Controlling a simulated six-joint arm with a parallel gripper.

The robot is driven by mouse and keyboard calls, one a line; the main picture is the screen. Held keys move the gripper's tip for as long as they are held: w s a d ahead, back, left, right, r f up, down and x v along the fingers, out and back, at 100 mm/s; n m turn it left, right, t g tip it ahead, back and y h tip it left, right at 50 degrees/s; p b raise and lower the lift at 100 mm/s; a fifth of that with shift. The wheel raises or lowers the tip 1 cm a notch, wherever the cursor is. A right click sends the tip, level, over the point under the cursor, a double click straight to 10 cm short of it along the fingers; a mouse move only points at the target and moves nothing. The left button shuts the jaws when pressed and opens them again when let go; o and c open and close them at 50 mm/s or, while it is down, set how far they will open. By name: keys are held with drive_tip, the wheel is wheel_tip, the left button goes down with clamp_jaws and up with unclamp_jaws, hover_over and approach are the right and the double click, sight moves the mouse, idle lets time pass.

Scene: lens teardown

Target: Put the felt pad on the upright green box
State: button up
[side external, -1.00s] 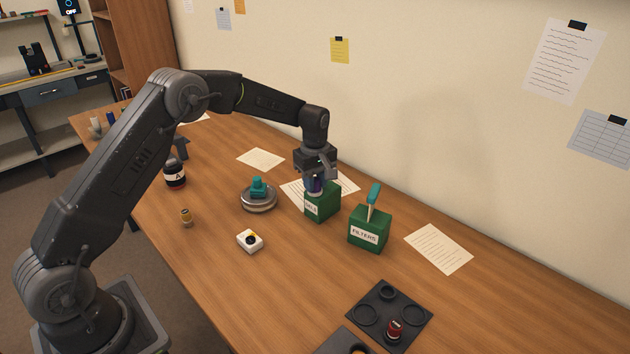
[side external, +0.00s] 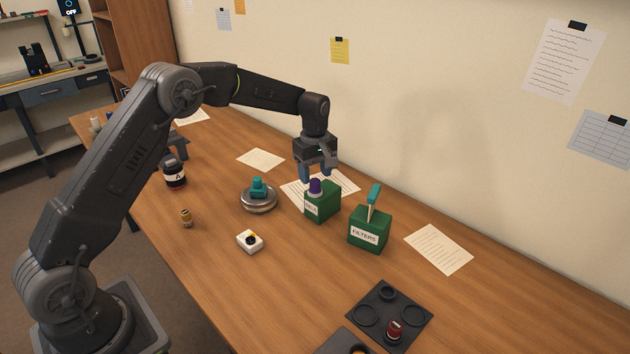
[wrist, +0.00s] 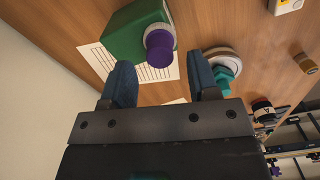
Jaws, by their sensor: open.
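A purple-topped round piece with a pale lower ring (side external: 315,187), which I take to be the felt pad, stands on top of the green box (side external: 322,205) with a white label. In the wrist view the purple piece (wrist: 159,46) sits on the green box (wrist: 124,35), beyond my fingertips. A second green box, marked FILTERS (side external: 369,232), stands to the right with a teal-handled tool (side external: 373,200) sticking out. My gripper (side external: 318,174) is open and empty, just above and behind the purple piece, clear of it. Its fingers also show apart in the wrist view (wrist: 161,85).
A round metal dish (side external: 259,204) with a teal knob stands left of the boxes. A black tray (side external: 389,310) lies at front right. Bare table lies between.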

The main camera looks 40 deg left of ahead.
sight(315, 181)
drive_tip(key=s+d+r+m+t, duration=0.1)
drive_tip(key=s+r+m, duration=0.15)
drive_tip(key=r, duration=0.55)
drive_tip(key=s+d+r+m, duration=0.15)
drive_tip(key=s+r, duration=0.25)
drive_tip(key=r, duration=0.4)
drive_tip(key=s+d+r+m+t, duration=0.25)
drive_tip(key=s+r, duration=0.25)
drive_tip(key=s, duration=0.5)
drive_tip(key=s+d+f+m+t, duration=0.1)
drive_tip(key=s+m, duration=0.3)
drive_tip(key=s, duration=0.5)
drive_tip(key=s+d+f+m+t, duration=0.1)
drive_tip(key=s+d+f+m, duration=0.2)
drive_tip(key=s, duration=0.6)
drive_tip(key=shift+s+f+m, duration=0.2)
drive_tip(key=shift+s+m, duration=0.15)
drive_tip(key=shift+m, duration=0.6)
